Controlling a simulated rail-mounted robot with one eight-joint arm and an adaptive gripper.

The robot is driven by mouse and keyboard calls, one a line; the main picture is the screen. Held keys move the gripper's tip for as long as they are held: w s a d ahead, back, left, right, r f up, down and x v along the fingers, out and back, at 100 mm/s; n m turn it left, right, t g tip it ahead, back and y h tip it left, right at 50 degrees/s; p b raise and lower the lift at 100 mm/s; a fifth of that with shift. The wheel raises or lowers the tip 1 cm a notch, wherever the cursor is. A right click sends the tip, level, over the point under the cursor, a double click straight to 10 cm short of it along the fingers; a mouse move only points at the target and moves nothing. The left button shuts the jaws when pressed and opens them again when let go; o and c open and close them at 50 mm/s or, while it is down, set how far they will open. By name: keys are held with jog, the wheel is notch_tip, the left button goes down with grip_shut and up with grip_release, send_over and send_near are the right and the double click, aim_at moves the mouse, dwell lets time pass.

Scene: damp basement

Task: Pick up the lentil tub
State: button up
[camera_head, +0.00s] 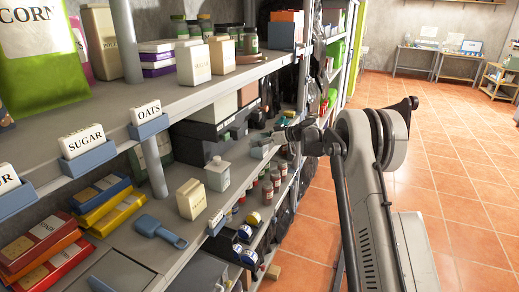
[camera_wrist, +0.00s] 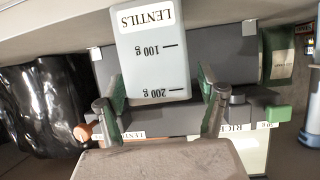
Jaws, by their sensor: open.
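The lentil tub (camera_wrist: 152,60) is a pale, translucent tub with a LENTILS label and gram marks. It fills the upper middle of the wrist view, with its lettering upside down there. My gripper (camera_wrist: 161,92) is open, one green-padded finger on each side of the tub's 200 g end. A gap shows at the right finger; whether the left one touches is unclear. In the head view my gripper (camera_head: 281,138) reaches into the middle shelf level from the right. I cannot single out the tub there with certainty.
A dark grey box with label strips (camera_wrist: 228,60) is behind the tub, and a shiny black bag (camera_wrist: 40,105) at the left. A white bottle (camera_head: 217,173) and a cream carton (camera_head: 191,199) stand nearer on the shelf. The tiled floor (camera_head: 450,180) at right is clear.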

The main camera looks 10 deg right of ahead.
jog(key=c, duration=1.3)
jog(key=shift+o, duration=0.2)
